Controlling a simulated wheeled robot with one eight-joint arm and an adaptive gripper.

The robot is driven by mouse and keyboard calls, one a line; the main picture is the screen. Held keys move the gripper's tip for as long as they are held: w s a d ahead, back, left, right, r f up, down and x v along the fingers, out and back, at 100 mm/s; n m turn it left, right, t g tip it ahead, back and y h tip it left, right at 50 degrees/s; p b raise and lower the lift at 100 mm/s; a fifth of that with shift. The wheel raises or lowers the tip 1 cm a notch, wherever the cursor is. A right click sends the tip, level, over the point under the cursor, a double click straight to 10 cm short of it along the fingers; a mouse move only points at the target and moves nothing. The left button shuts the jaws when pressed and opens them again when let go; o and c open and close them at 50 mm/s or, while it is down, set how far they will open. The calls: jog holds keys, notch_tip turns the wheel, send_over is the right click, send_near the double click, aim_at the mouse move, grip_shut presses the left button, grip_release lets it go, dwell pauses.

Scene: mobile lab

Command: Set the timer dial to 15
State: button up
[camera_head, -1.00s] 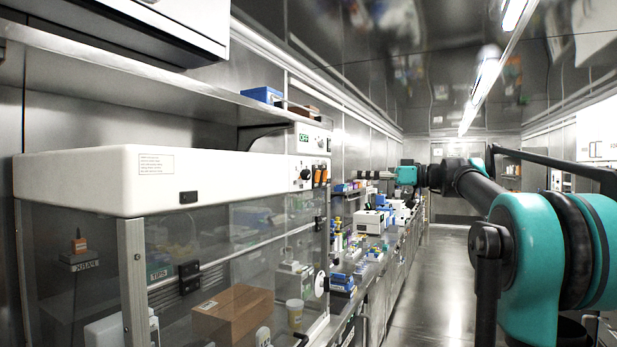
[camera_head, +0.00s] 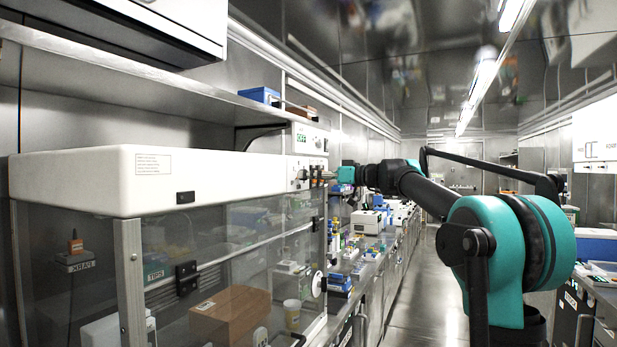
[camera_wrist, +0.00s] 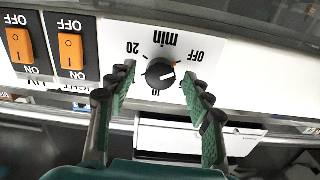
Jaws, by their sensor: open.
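The timer dial (camera_wrist: 160,73) is a round black knob on a white panel, upside down in the wrist view. A "20" is on its left, "OFF" at upper right and a partly cut-off number below it. In the head view my gripper (camera_head: 322,175) is at the front of the white control panel (camera_head: 309,141), where the dial is hard to make out.
Two orange rocker switches (camera_wrist: 70,50) sit left of the dial in the wrist view. A clear-fronted cabinet (camera_head: 75,180) fills the left of the head view, with a cardboard box (camera_head: 230,315) inside. A crowded bench runs behind; the aisle floor (camera_head: 405,290) is clear.

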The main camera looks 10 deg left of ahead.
jog(key=shift+w+a, duration=0.1)
jog(key=shift+a, duration=0.4)
jog(key=c, duration=1.2)
jog(key=shift+o, duration=0.2)
